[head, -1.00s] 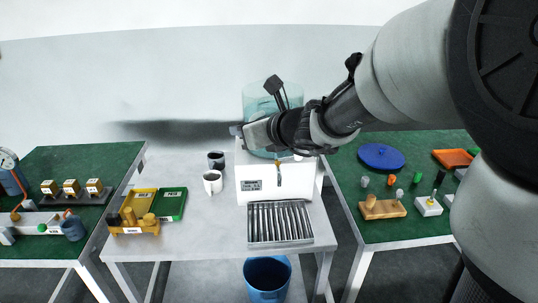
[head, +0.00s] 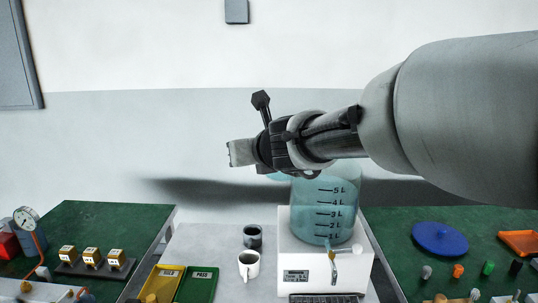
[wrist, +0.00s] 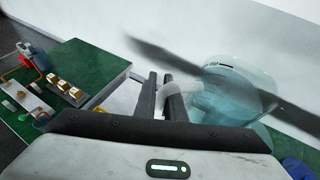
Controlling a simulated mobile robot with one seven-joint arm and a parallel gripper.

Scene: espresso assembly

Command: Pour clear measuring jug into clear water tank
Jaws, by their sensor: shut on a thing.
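The clear water tank (head: 325,222), tinted teal with litre marks up to 5 L, stands on the white espresso machine (head: 350,272). My gripper (head: 240,153) is at the tank's upper left in the head view. In the wrist view my gripper (wrist: 161,82) is shut on the pale handle of the clear measuring jug (wrist: 180,91). The jug is mostly hidden behind my gripper in the head view. In the wrist view, clear teal walls fill the right; jug and tank are hard to tell apart there. I cannot tell the jug's tilt or water level.
A white cup (head: 248,266) and a dark cup (head: 252,236) stand left of the machine. Yellow (head: 165,283) and green (head: 198,284) trays lie farther left. Green side tables hold small parts and a blue disc (head: 440,238). The air left of my gripper is free.

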